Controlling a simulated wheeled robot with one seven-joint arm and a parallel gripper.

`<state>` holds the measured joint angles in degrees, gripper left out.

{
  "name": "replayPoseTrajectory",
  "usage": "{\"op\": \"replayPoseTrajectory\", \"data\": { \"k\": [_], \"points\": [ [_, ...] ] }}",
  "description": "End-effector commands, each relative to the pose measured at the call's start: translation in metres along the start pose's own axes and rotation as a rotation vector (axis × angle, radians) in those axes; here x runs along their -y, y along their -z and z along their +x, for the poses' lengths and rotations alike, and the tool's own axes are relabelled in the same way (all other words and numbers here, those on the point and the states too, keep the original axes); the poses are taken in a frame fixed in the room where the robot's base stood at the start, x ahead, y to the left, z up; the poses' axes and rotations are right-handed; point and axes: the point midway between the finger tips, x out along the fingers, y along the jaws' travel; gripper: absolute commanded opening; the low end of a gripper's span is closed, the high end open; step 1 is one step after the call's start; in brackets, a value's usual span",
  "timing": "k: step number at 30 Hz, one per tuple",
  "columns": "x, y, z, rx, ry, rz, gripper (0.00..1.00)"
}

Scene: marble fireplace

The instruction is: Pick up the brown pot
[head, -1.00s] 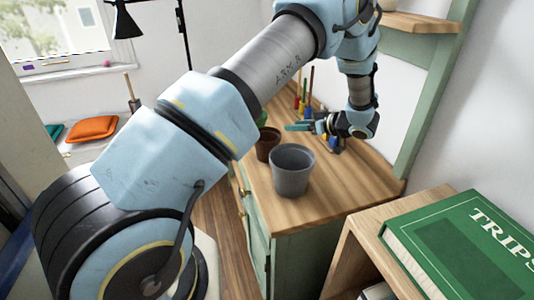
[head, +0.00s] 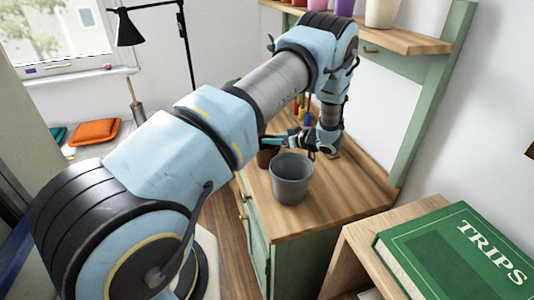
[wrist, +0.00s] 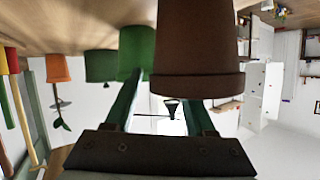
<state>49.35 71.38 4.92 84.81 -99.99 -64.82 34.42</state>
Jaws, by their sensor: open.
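The brown pot (head: 265,158) stands on the wooden worktop behind the grey pot, partly hidden by the grey pot and my arm in the head view. In the wrist view, which looks upside down, the brown pot (wrist: 200,45) is large and close, right of centre. My gripper (head: 269,140) has teal fingers and is at the brown pot's upper part in the head view. In the wrist view my gripper (wrist: 160,90) is open, its fingers apart. The pot covers the end of the right-hand finger, so I cannot tell whether they touch.
A grey pot (head: 291,180) stands just in front of the brown pot. Green pots (wrist: 135,50) and an orange pot (wrist: 57,68) are beyond my fingers. Coloured-handled tools (head: 306,108) stand at the wall. The worktop's front right (head: 345,198) is clear.

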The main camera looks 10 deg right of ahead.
Motion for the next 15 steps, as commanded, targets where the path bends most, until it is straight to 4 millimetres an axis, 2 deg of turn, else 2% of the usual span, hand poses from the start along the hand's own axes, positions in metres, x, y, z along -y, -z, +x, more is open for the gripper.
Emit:
{"op": "replayPoseTrajectory", "data": {
  "k": [7, 15],
  "points": [
    [-0.0002, -0.001, 0.0023, 0.001, -0.001, 0.0, 0.55],
    [-0.0001, -0.0009, 0.0021, 0.001, -0.001, 0.0, 0.26]
  ]
}}
